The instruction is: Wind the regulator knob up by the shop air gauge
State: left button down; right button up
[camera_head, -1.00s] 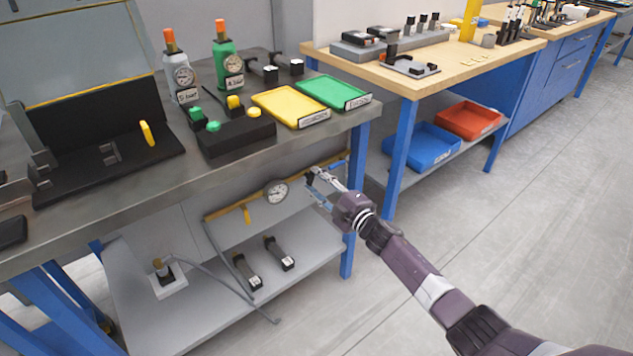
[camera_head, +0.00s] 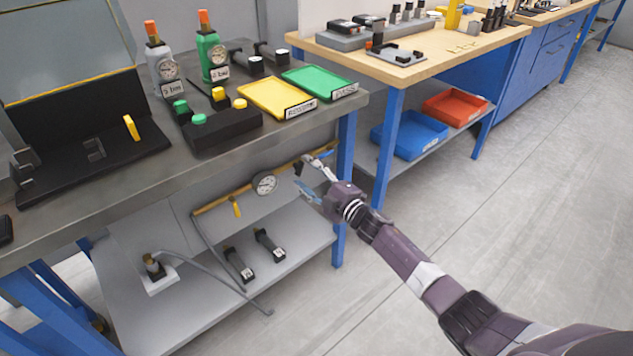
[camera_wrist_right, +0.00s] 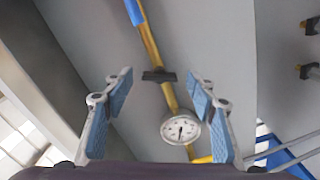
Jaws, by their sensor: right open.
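The shop air gauge (camera_head: 265,183), round with a white face, sits on a yellow pipe below the front of the grey bench. The dark regulator knob (camera_head: 298,168) is on the same pipe to its right. In the right wrist view, the knob (camera_wrist_right: 159,76) shows as a black bar across the pipe, with the gauge (camera_wrist_right: 181,129) below it. My right gripper (camera_head: 313,172) is open and empty, in front of the knob. In the wrist view its blue-padded fingers (camera_wrist_right: 158,90) stand either side of the knob, apart from it. My left gripper is not in view.
A yellow valve handle (camera_head: 236,207) hangs left of the gauge. The bench top (camera_head: 110,185) overhangs the pipe, and a blue leg (camera_head: 345,160) stands close right of my gripper. A lower shelf (camera_head: 200,310) holds dark cylinders. The floor at right is clear.

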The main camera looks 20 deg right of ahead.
jog(key=v, duration=1.1)
jog(key=shift+s, duration=0.4)
jog(key=shift+d, duration=0.1)
